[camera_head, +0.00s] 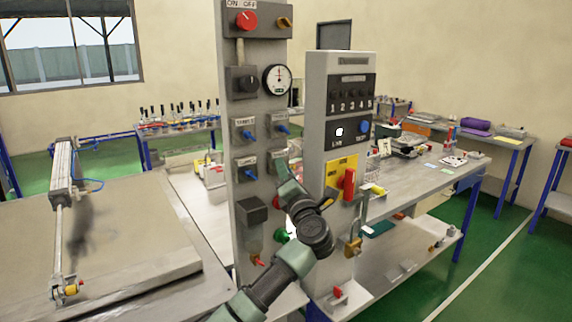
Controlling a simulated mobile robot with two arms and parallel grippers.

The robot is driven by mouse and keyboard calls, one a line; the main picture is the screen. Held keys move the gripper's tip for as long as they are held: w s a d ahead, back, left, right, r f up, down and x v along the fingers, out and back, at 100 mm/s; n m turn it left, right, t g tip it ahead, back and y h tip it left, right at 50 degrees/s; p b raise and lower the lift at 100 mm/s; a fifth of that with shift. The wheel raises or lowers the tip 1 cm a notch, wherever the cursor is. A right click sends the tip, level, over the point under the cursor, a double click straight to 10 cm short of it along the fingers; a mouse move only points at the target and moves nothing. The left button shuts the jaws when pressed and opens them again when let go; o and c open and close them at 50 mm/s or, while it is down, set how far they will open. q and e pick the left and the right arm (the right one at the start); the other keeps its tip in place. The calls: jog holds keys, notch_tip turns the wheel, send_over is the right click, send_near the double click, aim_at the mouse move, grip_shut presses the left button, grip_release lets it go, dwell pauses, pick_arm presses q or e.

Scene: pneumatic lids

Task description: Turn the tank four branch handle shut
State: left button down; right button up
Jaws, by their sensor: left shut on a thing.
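The tall grey panel (265,95) carries a two-by-two set of branch plates with small blue handles. The upper left handle (248,135), upper right handle (283,129) and lower left handle (251,173) show clearly. The lower right plate (277,156), at the tank four position, is largely covered by my left gripper (282,168). My left gripper reaches up from below and is shut on the handle there. That handle is hidden, so I cannot tell its angle. My right gripper is not in view.
Above are a red knob (246,19) and a round gauge (277,80). A second panel (341,75) with a red lever (349,184) and a brass padlock (353,246) stands close to the right of my arm. A pneumatic cylinder (62,165) is at left.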

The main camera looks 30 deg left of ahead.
pick_arm(q)
jog(key=shift+r+m+g+h+p, duration=0.15)
jog(key=shift+m+g+h+p, duration=0.55)
jog(key=shift+m+p, duration=1.7)
jog(key=shift+r+m+g+h+p, duration=0.1)
jog(key=shift+m+g+h+p, duration=0.6)
jog(key=shift+m+p, duration=1.65)
jog(key=shift+r+m+g+h+p, duration=0.15)
jog(key=shift+m+g+h+p, duration=0.55)
jog(key=shift+m+p, duration=1.65)
jog(key=shift+m+b, duration=0.7)
jog(key=shift+m, duration=0.1)
jog(key=c, duration=1)
grip_release()
jog(key=shift+c, duration=0.2)
jog(key=shift+d+r, duration=0.1)
jog(key=shift+d, duration=0.05)
